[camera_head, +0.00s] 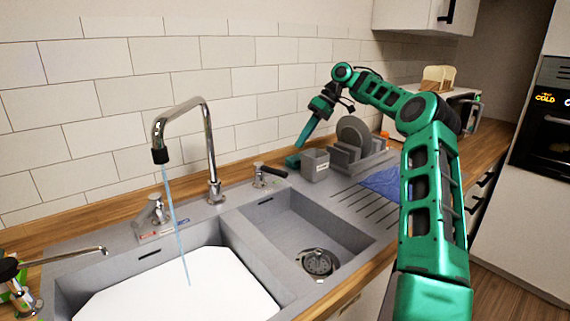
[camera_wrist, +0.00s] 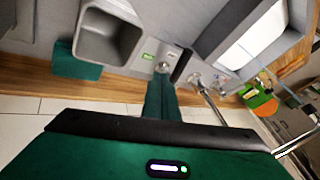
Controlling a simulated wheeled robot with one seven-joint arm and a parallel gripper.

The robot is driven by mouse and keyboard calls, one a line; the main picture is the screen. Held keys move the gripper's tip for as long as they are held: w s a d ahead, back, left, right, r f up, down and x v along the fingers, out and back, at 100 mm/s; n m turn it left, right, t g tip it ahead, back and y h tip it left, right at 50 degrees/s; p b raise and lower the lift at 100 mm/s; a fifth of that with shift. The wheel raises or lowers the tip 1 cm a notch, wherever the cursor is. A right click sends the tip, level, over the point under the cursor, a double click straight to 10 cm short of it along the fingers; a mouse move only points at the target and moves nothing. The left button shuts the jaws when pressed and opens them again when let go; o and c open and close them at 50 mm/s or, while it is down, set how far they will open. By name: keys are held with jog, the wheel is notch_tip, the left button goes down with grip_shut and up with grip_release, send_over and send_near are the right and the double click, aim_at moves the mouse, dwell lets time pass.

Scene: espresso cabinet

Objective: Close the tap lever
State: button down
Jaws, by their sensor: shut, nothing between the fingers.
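A chrome tap (camera_head: 208,150) stands behind the sink, and a stream of water (camera_head: 176,230) runs from its spout into the left basin. Right of it is a chrome valve with a black lever (camera_head: 270,170), pointing right in the head view. The same black lever (camera_wrist: 182,66) shows in the wrist view, close to my fingertips. Another chrome valve (camera_head: 155,209) stands left of the tap, by a red label. My gripper (camera_head: 301,143) is shut and empty, pointing down, above and to the right of the black lever. Its fingers (camera_wrist: 161,88) show in the wrist view; contact cannot be told.
A dish rack (camera_head: 355,150) and blue cloth (camera_head: 385,183) lie farther right. The tiled wall (camera_head: 90,110) is close behind. The right basin (camera_head: 300,225) is empty.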

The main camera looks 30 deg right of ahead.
aim_at(270, 170)
jog(key=s+a+f, duration=0.1)
jog(key=a+f, duration=0.5)
jog(key=a, duration=0.1)
jog(key=shift+s, duration=0.15)
jog(key=shift+d+f, duration=0.1)
jog(key=shift+f, duration=0.05)
